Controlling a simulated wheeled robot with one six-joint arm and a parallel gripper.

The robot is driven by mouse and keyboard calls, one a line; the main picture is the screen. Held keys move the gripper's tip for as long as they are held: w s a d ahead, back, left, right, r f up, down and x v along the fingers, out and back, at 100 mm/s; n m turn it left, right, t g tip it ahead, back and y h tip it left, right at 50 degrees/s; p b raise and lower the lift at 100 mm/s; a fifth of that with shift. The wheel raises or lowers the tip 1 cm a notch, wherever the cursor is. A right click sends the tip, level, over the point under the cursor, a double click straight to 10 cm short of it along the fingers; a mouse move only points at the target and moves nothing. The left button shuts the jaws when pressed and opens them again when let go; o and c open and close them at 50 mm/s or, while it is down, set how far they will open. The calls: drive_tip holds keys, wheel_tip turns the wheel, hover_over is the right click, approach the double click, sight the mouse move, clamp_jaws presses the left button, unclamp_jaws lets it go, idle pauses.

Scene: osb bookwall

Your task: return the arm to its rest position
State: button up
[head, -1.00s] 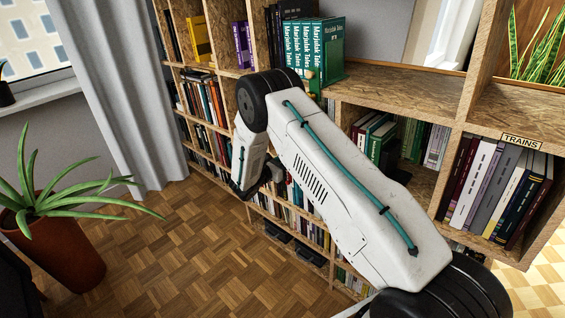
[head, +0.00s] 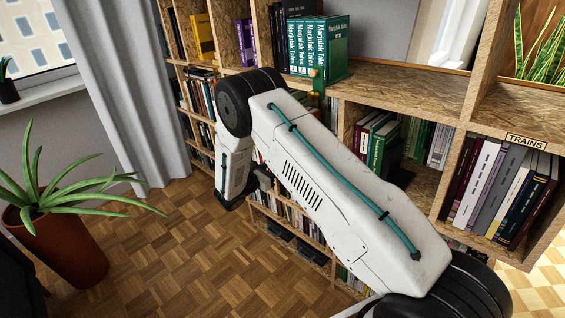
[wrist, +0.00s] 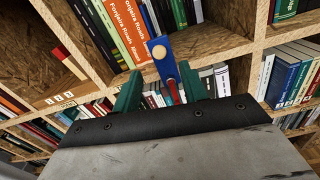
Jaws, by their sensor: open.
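My gripper (wrist: 160,90) shows in the wrist view as two dark green fingers standing apart, above a dark plate with bolts. It is open, and I see nothing held in it. A narrow blue piece with a round cream dot (wrist: 163,58) shows between and past the fingers, in front of the books; I cannot tell its distance. In the head view my arm reaches up from the lower right, bends at a black joint and hangs down in front of the bookshelf (head: 430,92). The fingers cannot be made out there.
Teal books (head: 320,45) stand on the shelf behind my elbow. Books fill a compartment labelled TRAINS (head: 526,141) at right. A potted plant (head: 62,245) stands at left by a grey curtain (head: 125,90). The parquet floor (head: 170,255) between plant and shelf is clear.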

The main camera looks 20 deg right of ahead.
drive_tip(key=shift+s+a, duration=0.1)
drive_tip(key=shift+a, duration=0.1)
idle(0.3)
